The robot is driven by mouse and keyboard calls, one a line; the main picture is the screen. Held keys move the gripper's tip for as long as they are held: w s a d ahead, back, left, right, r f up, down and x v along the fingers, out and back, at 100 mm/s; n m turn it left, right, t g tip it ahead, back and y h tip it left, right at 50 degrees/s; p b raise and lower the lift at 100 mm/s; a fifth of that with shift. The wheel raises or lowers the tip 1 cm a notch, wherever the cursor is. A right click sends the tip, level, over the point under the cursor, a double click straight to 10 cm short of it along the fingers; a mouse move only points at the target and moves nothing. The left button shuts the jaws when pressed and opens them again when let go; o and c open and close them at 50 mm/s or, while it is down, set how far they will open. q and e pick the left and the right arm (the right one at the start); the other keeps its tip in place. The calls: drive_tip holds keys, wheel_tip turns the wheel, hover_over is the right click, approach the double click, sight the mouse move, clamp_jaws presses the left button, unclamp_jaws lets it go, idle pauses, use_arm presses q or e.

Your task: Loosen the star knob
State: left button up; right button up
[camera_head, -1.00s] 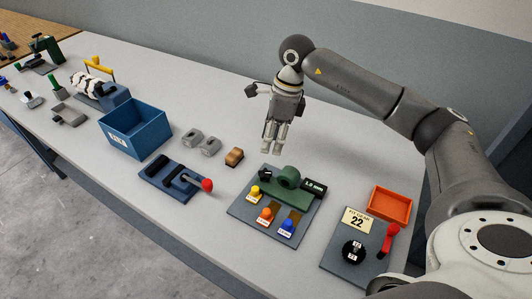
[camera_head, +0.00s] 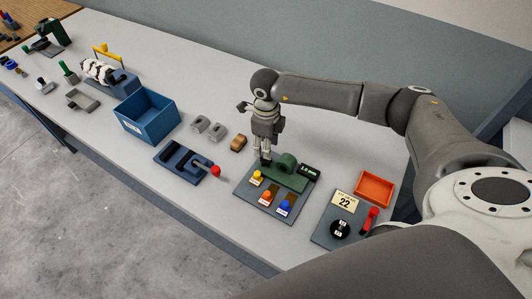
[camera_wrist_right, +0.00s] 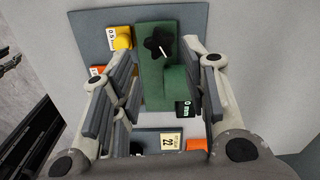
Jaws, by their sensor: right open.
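The star knob (camera_wrist_right: 160,44) is black with a pale mark, on the end of the green gauge body (camera_wrist_right: 160,82). The green body (camera_head: 287,172) stands on a dark grey plate (camera_head: 248,196) in the head view, where my gripper largely hides the knob. My right gripper (camera_head: 264,156) points down just above the knob end of the body. In the right wrist view my right gripper (camera_wrist_right: 162,72) is open, with its fingers apart on either side of the green body. The knob lies between and beyond the fingertips; I cannot tell whether they touch it. My left gripper is not in view.
Yellow (camera_head: 257,178), orange (camera_head: 266,196) and blue (camera_head: 284,208) pieces sit on the same plate. A black "mm" display (camera_head: 309,172) is at its right. An orange tray (camera_head: 374,188) and a plate marked 22 (camera_head: 345,200) stand farther right. A blue bin (camera_head: 146,116) stands left.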

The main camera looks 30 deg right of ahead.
sight(266, 161)
wheel_tip(266, 161, down, 7)
drive_tip(key=shift+r+p, duration=0.15)
drive_tip(key=shift+p, duration=0.7)
drive_tip(key=shift+c, duration=0.5)
drive_tip(key=c, duration=0.6)
drive_tip(key=n+b, duration=0.1)
drive_tip(key=b, duration=0.1)
drive_tip(key=n+b, duration=0.2)
drive_tip(key=shift+f, duration=0.25)
drive_tip(key=shift+c, duration=0.2)
drive_tip(key=shift+r+n+b, duration=0.15)
drive_tip(key=shift+n+b, duration=0.45)
drive_tip(key=shift+b, duration=0.1)
drive_tip(key=shift+r, duration=0.15)
drive_tip(key=o, duration=0.7)
drive_tip(key=shift+o, duration=0.2)
